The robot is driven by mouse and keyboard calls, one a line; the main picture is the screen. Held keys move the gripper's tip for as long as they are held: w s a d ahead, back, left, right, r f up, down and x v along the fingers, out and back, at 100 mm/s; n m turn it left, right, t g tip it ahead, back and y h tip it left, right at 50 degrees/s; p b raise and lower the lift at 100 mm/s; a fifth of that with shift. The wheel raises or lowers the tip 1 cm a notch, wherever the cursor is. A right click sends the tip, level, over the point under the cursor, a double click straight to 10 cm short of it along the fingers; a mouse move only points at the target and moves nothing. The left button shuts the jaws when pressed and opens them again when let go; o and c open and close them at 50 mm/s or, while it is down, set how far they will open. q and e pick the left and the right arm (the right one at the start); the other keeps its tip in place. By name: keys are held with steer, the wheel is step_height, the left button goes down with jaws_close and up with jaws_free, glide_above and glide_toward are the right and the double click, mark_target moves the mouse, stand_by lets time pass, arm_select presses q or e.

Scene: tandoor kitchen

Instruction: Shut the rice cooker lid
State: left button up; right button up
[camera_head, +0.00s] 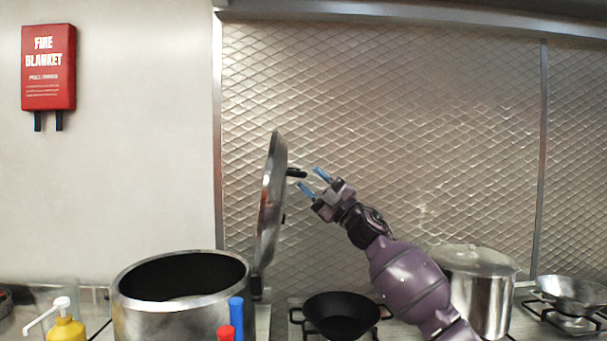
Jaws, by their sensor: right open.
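The rice cooker (185,305) is a large steel pot with a dark interior at the lower left. Its round metal lid (270,200) stands open, nearly upright, at the right side of the pot. A dark handle (296,172) sticks out from the lid's right face. My right gripper (312,181) is open, its two blue-tipped fingers pointing up and left close to the handle. The fingers look empty; whether one touches the handle I cannot tell. My left gripper is not in view.
A black wok (341,315) sits on a burner below my right arm. A lidded steel pot (478,285) and a pan (575,292) stand at the right. A yellow pump bottle (66,328) and red and blue bottle tops (236,312) are in front. A patterned metal wall is behind.

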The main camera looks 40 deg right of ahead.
steer(key=shift+x, duration=1.55)
steer(key=shift+c, duration=0.2)
jaws_close()
